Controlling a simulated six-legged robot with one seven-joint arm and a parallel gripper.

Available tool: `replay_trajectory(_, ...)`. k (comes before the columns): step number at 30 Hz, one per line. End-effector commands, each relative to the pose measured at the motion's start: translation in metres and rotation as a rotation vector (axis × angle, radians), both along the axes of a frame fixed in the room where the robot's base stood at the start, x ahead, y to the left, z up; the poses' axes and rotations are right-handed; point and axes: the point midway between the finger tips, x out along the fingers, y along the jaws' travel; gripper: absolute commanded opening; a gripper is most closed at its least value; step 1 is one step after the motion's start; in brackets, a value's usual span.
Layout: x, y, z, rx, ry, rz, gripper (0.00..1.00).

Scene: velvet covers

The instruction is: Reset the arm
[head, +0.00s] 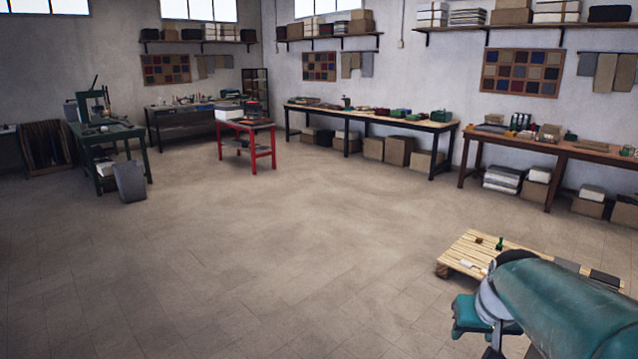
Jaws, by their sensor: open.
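My arm shows in the head view at the lower right as a thick teal link with a pale grey joint and a smaller teal part at its left end. It crosses in front of a low wooden pallet (462,252) and hides part of it. I cannot make out any gripper fingers in this view; the parts below the joint are cut off by the bottom edge.
The pallet carries a small green item (500,243) and dark flat pieces (605,277). A red cart (246,126), a green bench (107,132), a grey bin (130,181), a long table (385,117) and a brown table (560,147) stand farther back. The middle floor is clear.

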Motion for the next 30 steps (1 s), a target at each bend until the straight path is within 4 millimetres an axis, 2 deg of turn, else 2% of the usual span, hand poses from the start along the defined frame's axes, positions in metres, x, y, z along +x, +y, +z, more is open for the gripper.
replay_trajectory(1,-0.009,0.019,0.007,-0.003,-0.009,0.024,0.47)
replay_trajectory(6,-0.045,0.071,0.019,-0.005,-0.023,0.087,0.47)
replay_trajectory(12,-0.092,0.119,0.022,-0.005,-0.041,0.16,0.47)
replay_trajectory(15,-0.115,0.137,0.02,-0.004,-0.049,0.191,0.47)
replay_trajectory(21,-0.141,0.153,0.015,-0.003,-0.057,0.225,0.47)
replay_trajectory(30,-0.144,0.154,0.014,-0.001,-0.056,0.226,0.47)
